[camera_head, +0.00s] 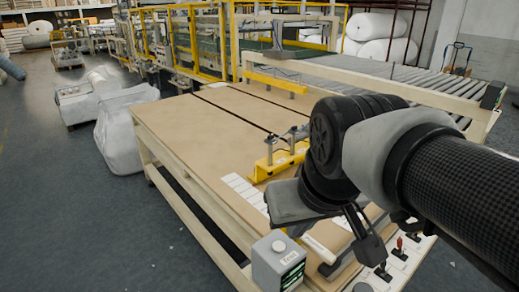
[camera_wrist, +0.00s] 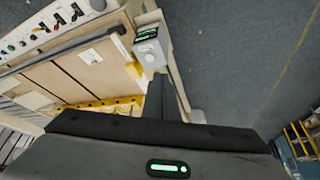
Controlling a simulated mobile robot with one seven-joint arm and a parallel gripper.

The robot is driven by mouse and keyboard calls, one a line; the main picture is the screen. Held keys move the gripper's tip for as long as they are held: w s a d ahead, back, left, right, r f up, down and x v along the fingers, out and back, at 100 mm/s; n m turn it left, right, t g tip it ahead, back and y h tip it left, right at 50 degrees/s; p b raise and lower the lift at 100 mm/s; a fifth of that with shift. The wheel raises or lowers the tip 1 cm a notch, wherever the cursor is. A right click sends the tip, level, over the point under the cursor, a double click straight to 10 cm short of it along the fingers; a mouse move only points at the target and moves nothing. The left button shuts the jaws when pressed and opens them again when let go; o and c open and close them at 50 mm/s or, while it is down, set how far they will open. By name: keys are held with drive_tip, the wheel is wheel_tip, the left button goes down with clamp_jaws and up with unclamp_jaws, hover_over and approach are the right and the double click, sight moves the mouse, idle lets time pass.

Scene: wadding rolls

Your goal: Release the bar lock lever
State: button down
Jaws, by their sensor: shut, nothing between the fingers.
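A yellow bar (camera_head: 267,170) lies on the near right part of the brown table. A metal clamp with a small lever (camera_head: 291,138) stands on it; I cannot tell for sure that this is the bar lock lever. My arm hides what is behind and to the right of the clamp. My gripper (camera_head: 371,249) is shut and empty, in front of the clamp near the table's front edge, apart from it. In the wrist view the dark fingers (camera_wrist: 160,82) point toward a grey button box (camera_wrist: 150,48), with a yellow bar (camera_wrist: 100,104) to their left.
The button box (camera_head: 278,260) stands at the table's front corner. A control panel (camera_head: 402,258) with several knobs and a red-tipped handle lies at the front right. The brown table top (camera_head: 200,125) is mostly clear. A roller conveyor (camera_head: 400,78) and white rolls (camera_head: 385,50) are behind.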

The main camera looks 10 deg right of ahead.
drive_tip(key=w+d+f+n+g+h+b, duration=0.1)
drive_tip(key=w+d+f+g+b, duration=0.25)
drive_tip(key=w+d, duration=0.5)
drive_tip(key=w+d+f+n+g+h+b, duration=0.15)
drive_tip(key=w+d+f, duration=0.25)
drive_tip(key=w+d, duration=0.45)
drive_tip(key=n+g+b, duration=0.3)
drive_tip(key=g+b, duration=0.2)
drive_tip(key=g, duration=0.1)
approach(383, 267)
drive_tip(key=shift+h, duration=0.25)
drive_tip(key=w+r, duration=0.1)
drive_tip(key=w+a, duration=0.1)
drive_tip(key=w, duration=0.1)
drive_tip(key=w+a+r, duration=0.1)
drive_tip(key=shift+w+r, duration=0.3)
drive_tip(key=shift+w, duration=0.05)
drive_tip(key=shift+d+f, duration=0.15)
drive_tip(key=shift+s+f, duration=0.1)
drive_tip(key=x, duration=1)
drive_tip(key=shift+r, duration=0.25)
